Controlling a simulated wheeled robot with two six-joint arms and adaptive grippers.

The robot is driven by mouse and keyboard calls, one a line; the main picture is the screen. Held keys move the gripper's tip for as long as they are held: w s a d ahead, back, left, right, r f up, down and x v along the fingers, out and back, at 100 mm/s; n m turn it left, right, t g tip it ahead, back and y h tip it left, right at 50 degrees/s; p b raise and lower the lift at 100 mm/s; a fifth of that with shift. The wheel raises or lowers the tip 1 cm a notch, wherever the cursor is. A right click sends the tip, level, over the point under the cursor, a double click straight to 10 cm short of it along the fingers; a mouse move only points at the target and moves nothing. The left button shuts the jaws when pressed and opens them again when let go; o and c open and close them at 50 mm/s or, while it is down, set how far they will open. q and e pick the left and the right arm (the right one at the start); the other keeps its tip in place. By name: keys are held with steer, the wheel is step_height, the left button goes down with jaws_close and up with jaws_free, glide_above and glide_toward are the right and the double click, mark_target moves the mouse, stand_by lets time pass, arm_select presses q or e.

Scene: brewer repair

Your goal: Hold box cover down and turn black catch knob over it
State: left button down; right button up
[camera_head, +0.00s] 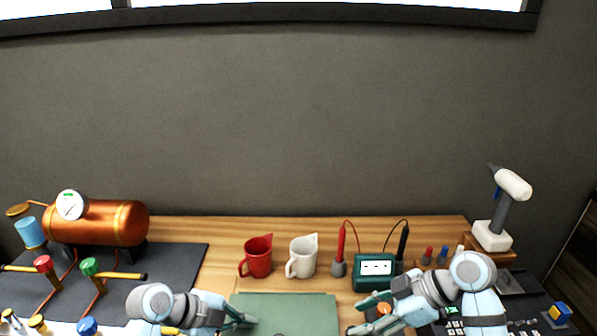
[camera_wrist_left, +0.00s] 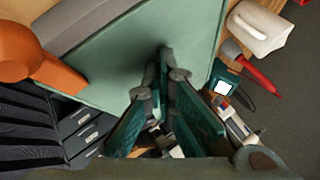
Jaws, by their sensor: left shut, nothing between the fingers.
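The bottom edge cuts off the near work area.
A red jug (camera_head: 257,258) and a white jug (camera_head: 301,258) stand behind the mat. A green meter (camera_head: 375,270) with probes stands behind my right gripper. A copper boiler (camera_head: 100,222) is at left. An orange part (camera_wrist_left: 38,62) and grey bar (camera_wrist_left: 100,22) show in the wrist view.

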steer(key=shift+w+n+g, duration=0.2)
steer(key=shift+n+g, duration=0.7)
steer(key=shift+n, duration=0.3)
steer(key=shift+f, duration=2.55)
steer(key=c, duration=0.9)
steer(key=m+t, duration=0.2)
steer(key=m, duration=0.1)
steer(key=s+m+t, duration=0.1)
steer(key=m+t, duration=0.1)
steer(key=shift+a+m+h, duration=0.15)
steer(key=shift+m+h, duration=0.25)
steer(key=m+t+h, duration=0.1)
steer(key=m, duration=0.1)
steer(key=m+t+h, duration=0.1)
steer(key=m, duration=0.1)
steer(key=s+m+t+h, duration=0.1)
steer(key=m, duration=0.1)
steer(key=shift+a, duration=0.35)
steer(key=o, duration=0.9)
steer(key=shift+w, duration=0.1)
